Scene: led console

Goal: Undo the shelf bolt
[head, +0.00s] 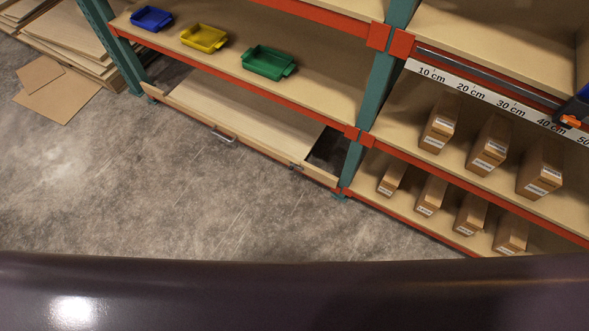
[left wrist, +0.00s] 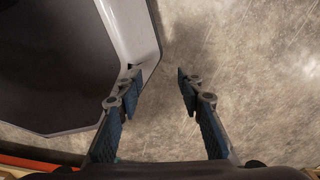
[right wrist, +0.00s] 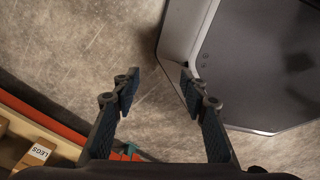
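In the head view a wooden panel (head: 240,110) fills most of the lowest level of the left shelf unit. A metal handle (head: 224,136) sits on its front edge. A small metal fitting (head: 296,166), which looks like a bolt, is on the same edge further right; it is too small to tell its position. My left gripper (left wrist: 158,84) is open and empty in the left wrist view, above the concrete floor. My right gripper (right wrist: 159,84) is open and empty in the right wrist view, also above the floor. Neither gripper shows in the head view.
Blue (head: 151,18), yellow (head: 203,37) and green (head: 268,62) bins stand on the shelf above. Several brown boxes (head: 490,145) stand on the right unit, below a centimetre scale (head: 485,95) with an orange-marked slider (head: 570,121). Flat boards (head: 60,90) lie far left. The floor (head: 150,190) in front is clear.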

